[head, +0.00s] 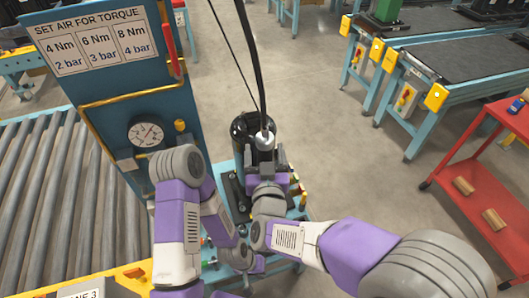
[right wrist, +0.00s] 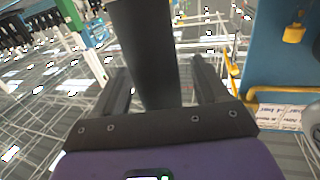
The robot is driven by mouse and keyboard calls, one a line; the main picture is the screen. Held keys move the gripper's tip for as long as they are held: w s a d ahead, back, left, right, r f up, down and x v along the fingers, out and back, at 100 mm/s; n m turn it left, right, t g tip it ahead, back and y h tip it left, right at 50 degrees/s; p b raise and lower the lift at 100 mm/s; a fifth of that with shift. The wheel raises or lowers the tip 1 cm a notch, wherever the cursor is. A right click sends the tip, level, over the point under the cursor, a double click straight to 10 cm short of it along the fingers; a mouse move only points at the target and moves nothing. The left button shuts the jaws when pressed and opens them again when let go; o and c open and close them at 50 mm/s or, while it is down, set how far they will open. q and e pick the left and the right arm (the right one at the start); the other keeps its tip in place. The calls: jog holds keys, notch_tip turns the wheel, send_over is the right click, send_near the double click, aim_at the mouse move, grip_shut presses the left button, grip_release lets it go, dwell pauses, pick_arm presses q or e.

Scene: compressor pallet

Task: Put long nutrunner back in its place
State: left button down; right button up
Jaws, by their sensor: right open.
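The long nutrunner hangs upright at the station, its silver top (head: 264,139) at the lower end of a black hose, in front of a black cylinder (head: 240,128). In the right wrist view, a thick dark shaft (right wrist: 145,50), apparently the nutrunner's body, stands between the spread fingers of my right gripper (right wrist: 155,85). The fingers are apart, with gaps beside the shaft. My left gripper (head: 254,265) seems to be low by the station, partly hidden behind my right forearm; its jaws cannot be made out. The nutrunner's lower end is hidden by my arms.
A blue panel (head: 105,75) with a torque card, gauge (head: 146,132) and yellow pipe stands close on the left. A red cart (head: 468,205) with wooden blocks stands right. Open floor (head: 340,150) lies between.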

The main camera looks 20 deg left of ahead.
jog(key=shift+s+f, duration=0.1)
jog(key=shift+f, duration=0.1)
jog(key=v, duration=0.7)
jog(key=shift+s+r, duration=0.2)
jog(key=shift+r, duration=0.05)
jog(key=shift+d, duration=0.1)
